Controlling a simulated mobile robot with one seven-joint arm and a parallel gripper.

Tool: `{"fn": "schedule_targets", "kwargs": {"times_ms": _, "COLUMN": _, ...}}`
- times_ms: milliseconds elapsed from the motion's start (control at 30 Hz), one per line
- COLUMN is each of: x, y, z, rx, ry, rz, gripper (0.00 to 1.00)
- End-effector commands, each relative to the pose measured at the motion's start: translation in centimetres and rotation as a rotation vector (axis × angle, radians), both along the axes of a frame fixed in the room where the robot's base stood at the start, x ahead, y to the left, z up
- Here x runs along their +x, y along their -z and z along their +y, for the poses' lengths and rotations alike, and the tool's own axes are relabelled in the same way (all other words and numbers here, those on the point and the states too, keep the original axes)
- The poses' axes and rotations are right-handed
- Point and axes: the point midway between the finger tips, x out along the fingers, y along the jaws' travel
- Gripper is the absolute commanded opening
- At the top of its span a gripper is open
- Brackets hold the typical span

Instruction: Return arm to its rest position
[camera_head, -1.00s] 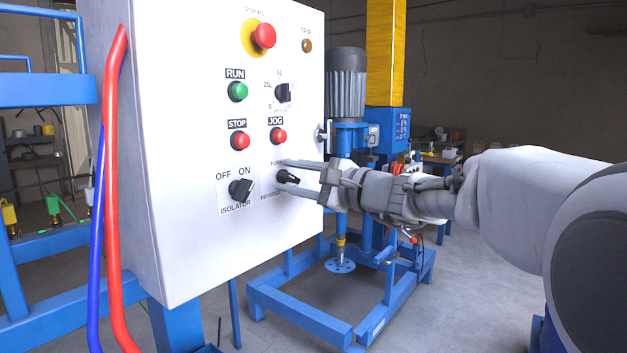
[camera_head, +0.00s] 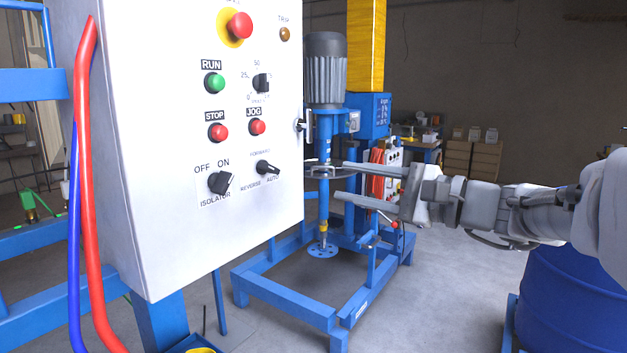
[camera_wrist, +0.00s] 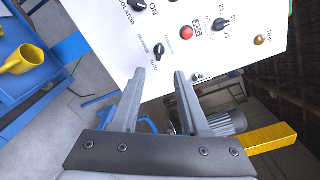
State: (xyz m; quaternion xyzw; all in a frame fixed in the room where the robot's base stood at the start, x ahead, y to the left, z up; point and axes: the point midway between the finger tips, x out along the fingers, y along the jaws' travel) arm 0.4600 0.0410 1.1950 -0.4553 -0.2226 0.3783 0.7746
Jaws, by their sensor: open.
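My gripper (camera_head: 340,181) is open and empty, to the right of the white control panel (camera_head: 240,235) and apart from it. Its two fingers point left toward the panel, in front of the blue mixer stand. The black forward/reverse selector knob (camera_head: 267,167) is on the panel's lower right, with the isolator knob (camera_head: 221,182) to its left. In the wrist view, my gripper's spread fingers (camera_wrist: 158,97) show with nothing between them, and the selector knob (camera_wrist: 159,50) lies beyond their tips.
The blue disperser mixer (camera_head: 325,75) with its frame stands behind my gripper. A blue drum (camera_head: 570,300) is at the lower right. Red and blue hoses (camera_head: 85,200) run down the panel's left side. Open floor lies between frame and drum.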

Motion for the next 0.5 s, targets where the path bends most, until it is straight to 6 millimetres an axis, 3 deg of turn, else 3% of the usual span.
{"fn": "schedule_targets", "kwargs": {"times_ms": 333, "x": -0.2, "y": 0.2, "z": 0.2, "rx": -0.01, "ry": -0.004, "rz": 0.002, "gripper": 0.45}}
{"fn": "schedule_targets", "kwargs": {"times_ms": 500, "x": -2.7, "y": 2.5, "z": 2.4, "rx": -0.151, "ry": -0.06, "rz": 0.029, "gripper": 0.45}}
